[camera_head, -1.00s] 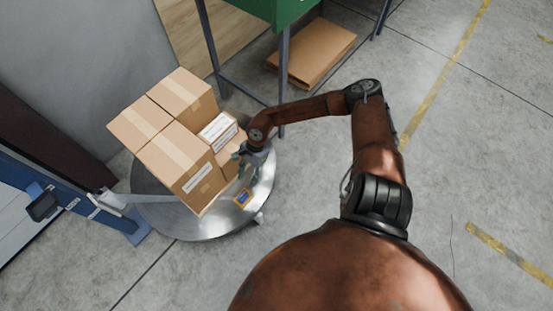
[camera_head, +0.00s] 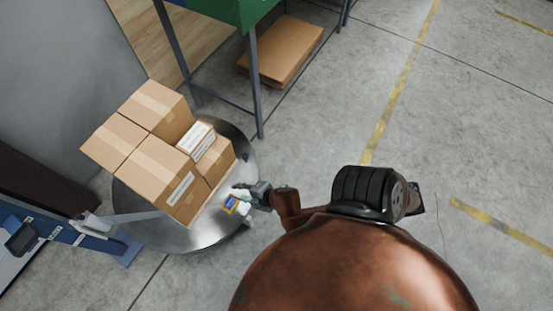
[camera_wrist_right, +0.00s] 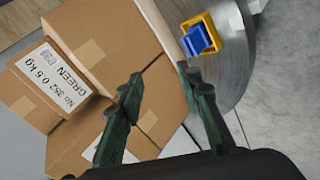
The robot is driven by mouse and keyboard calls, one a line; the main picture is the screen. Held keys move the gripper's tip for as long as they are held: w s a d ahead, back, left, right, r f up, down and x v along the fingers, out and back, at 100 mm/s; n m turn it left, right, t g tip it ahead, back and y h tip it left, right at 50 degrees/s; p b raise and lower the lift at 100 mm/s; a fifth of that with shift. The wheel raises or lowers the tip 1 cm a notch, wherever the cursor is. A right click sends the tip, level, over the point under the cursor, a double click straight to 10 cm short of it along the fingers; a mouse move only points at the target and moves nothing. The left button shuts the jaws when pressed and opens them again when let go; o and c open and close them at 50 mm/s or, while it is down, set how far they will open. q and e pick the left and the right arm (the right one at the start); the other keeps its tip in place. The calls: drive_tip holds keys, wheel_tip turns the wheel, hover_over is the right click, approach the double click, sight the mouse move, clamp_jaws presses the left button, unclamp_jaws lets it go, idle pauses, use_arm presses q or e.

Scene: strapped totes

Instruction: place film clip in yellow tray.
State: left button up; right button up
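The small yellow tray (camera_wrist_right: 211,25) lies on the round metal plate, near the boxes; it also shows in the head view (camera_head: 230,209). A blue piece (camera_wrist_right: 196,40), which looks like the film clip, sits in the tray, its upper part tilted above the rim. My right gripper (camera_wrist_right: 162,82) has its two dark green fingers apart with nothing held between them. In the wrist view its fingertips are left of and below the tray. In the head view the right gripper (camera_head: 241,192) is just beside the tray, at its upper right. My left gripper is not in view.
Several cardboard boxes (camera_head: 155,172) are stacked on the round metal plate (camera_head: 205,238), close to the right gripper. A blue machine arm (camera_head: 85,230) stands at left. A green table frame (camera_head: 255,75) is behind. The grey floor at right is clear.

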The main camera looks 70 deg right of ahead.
drive_tip(key=s+a+f+m+g, duration=0.1)
drive_tip(key=s+m+g, duration=0.2)
drive_tip(key=s, duration=0.6)
drive_tip(key=s+a+f+m+g+y, duration=0.1)
drive_tip(key=s+a+f+m+g, duration=0.1)
drive_tip(key=s, duration=0.7)
drive_tip(key=s+a+f+m+g+y, duration=0.1)
drive_tip(key=s+m+g, duration=0.3)
drive_tip(key=s, duration=0.5)
drive_tip(key=a+m, duration=0.1)
drive_tip(key=m, duration=0.1)
drive_tip(key=shift+s+f+m+g, duration=0.3)
drive_tip(key=shift+f, duration=0.05)
drive_tip(key=shift+c, duration=0.6)
